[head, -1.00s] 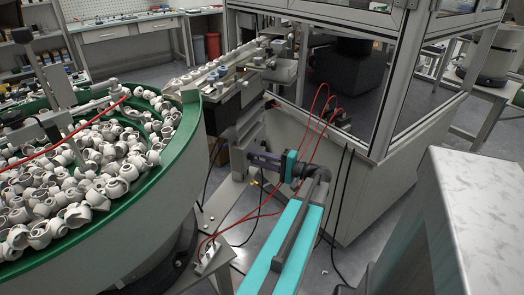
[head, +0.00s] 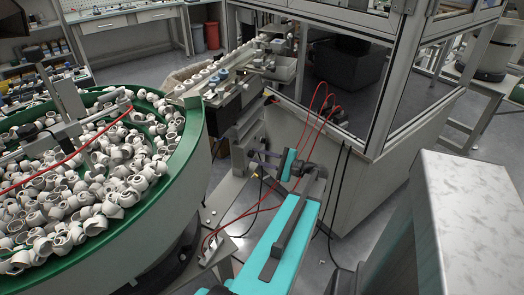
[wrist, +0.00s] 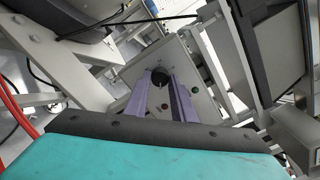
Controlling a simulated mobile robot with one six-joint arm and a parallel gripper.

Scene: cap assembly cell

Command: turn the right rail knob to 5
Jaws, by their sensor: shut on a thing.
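The right rail knob (wrist: 160,74) is a small dark round knob on a grey plate (wrist: 196,86) in the wrist view. The two purple fingers of my gripper (wrist: 160,82) reach it from below and are shut on it, one on each side. The knob's scale and any number are too small or hidden to read. In the head view my gripper (head: 259,155) is at the grey stand under the rail (head: 226,75), and the knob is too small to make out there.
A green-rimmed bowl feeder (head: 196,130) full of white caps stands at the left. A glazed machine enclosure (head: 390,165) is behind my arm, and a pale cabinet (head: 472,190) is at the right. Red hoses (head: 308,125) and black cables hang near my wrist.

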